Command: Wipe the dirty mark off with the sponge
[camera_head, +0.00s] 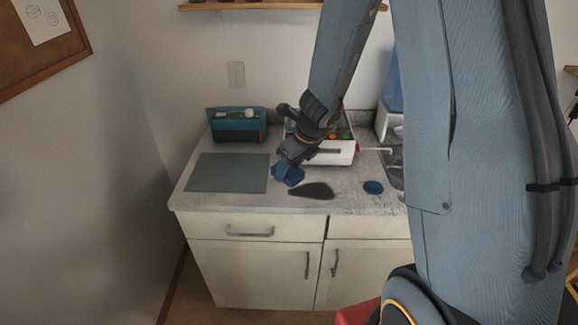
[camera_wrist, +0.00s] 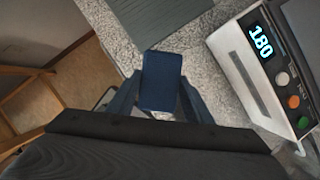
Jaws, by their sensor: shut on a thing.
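My gripper (camera_head: 290,168) is shut on a blue sponge (camera_head: 288,175), which sits between its two fingers in the wrist view (camera_wrist: 162,80). The sponge is low over the counter, or touching it; I cannot tell which. A dark oval mark (camera_head: 311,190) lies on the countertop just right of and in front of the sponge in the head view. The mark does not show clearly in the wrist view.
A grey mat (camera_head: 228,173) lies left of the sponge. A teal box (camera_head: 238,124) stands behind it. A white device (camera_head: 335,152) with a lit display (camera_wrist: 261,42) stands close behind the gripper. A round blue thing (camera_head: 373,187) lies right of the mark, near the sink (camera_head: 393,160).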

